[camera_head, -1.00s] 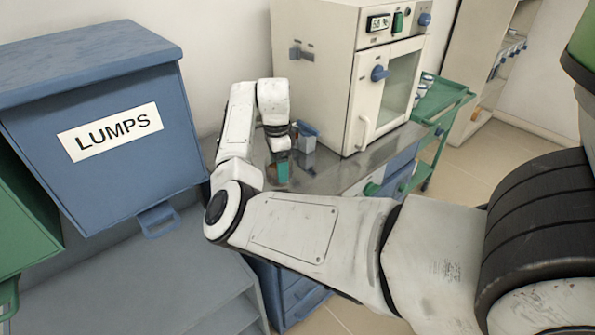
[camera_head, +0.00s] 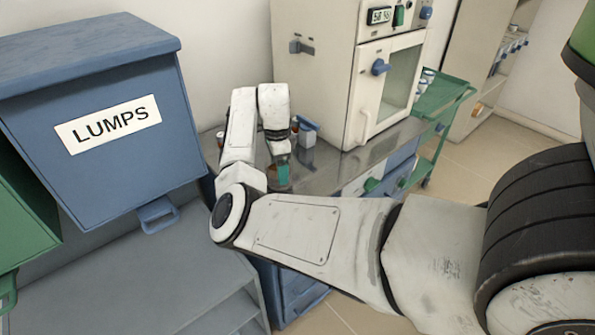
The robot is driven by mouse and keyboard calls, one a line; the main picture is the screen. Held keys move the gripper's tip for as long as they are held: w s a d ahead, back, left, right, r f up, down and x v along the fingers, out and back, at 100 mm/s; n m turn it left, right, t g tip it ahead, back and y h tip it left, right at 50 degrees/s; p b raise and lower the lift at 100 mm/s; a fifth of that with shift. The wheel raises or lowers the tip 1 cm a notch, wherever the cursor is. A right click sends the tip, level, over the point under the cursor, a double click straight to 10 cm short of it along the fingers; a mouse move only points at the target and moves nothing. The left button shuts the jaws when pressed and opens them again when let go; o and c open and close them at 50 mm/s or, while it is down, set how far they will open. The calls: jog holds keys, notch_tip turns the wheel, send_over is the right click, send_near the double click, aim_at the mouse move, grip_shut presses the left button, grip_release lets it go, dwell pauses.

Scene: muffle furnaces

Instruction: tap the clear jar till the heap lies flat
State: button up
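My gripper (camera_head: 279,156) points down over the metal bench top at the end of my white arm. A small teal thing with a greyish, glassy-looking side (camera_head: 283,174) is right below it, at bench level. It may be the clear jar, but it is too small and too covered by the gripper to be sure. No heap can be made out. Whether the fingers are closed on it or apart does not show.
A small pale box with a blue lid (camera_head: 307,134) and small bottles stand behind the gripper. A cream furnace (camera_head: 325,80) stands on the bench (camera_head: 345,168) to the right. A blue bin marked LUMPS (camera_head: 115,160) is left. A green trolley (camera_head: 445,100) stands far right.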

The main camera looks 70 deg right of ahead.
jog(key=shift+r+p, duration=1.65)
jog(key=shift+r, duration=0.3)
jog(key=shift+f, duration=0.15)
notch_tip(320, 180, down, 5)
jog(key=b, duration=0.2)
jog(key=shift+b, duration=0.4)
jog(key=shift+r+p, duration=0.4)
jog(key=shift+r, duration=0.1)
jog(key=shift+c, duration=0.5)
jog(key=o, duration=1)
jog(key=shift+o, duration=0.2)
notch_tip(320, 180, up, 11)
jog(key=shift+b, duration=0.35)
jog(key=shift+f, duration=0.1)
